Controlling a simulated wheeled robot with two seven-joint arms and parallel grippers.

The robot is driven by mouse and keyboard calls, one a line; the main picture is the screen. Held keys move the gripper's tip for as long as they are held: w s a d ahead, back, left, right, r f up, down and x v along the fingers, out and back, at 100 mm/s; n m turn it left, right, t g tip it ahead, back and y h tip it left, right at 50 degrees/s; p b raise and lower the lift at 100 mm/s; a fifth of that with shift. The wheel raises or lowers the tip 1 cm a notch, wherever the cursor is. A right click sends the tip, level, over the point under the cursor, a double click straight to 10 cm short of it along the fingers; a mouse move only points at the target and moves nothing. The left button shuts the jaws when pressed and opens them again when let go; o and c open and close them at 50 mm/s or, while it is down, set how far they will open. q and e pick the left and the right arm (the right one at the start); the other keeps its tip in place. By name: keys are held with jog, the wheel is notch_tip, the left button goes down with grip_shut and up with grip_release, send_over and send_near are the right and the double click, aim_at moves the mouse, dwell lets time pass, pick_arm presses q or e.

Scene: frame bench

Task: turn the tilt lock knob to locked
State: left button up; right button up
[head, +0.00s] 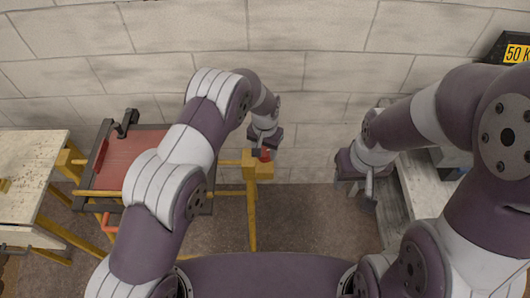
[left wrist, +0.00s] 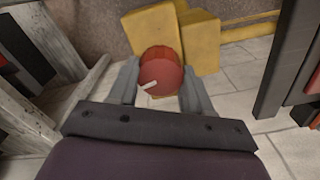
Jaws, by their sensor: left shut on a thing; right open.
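The tilt lock knob (left wrist: 160,76) is round and red with a white pointer mark. In the left wrist view the mark points to the lower left. The knob sits on a yellow block of the frame (left wrist: 205,40); in the head view the knob (head: 264,155) shows as a small red spot on top of the yellow post (head: 251,190). My left gripper (left wrist: 160,82) is shut on the knob, one finger on each side. My right gripper (head: 369,187) is open and empty, well to the right of the post. Lock markings are not visible.
A dark red panel in a grey frame (head: 135,160) is left of the post on yellow bars. A pale wooden table (head: 35,165) stands at the far left. A grey bench (head: 425,190) is at the right, with a block wall behind. Floor between post and bench is clear.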

aim_at(265, 151)
pick_arm(q)
jog(key=shift+m+b, duration=0.5)
jog(key=shift+m, duration=0.5)
jog(key=o, duration=1)
jog(key=shift+o, duration=0.2)
jog(key=shift+r, duration=0.1)
notch_tip(265, 151, up, 12)
jog(key=b, duration=0.3)
jog(key=shift+r, duration=0.25)
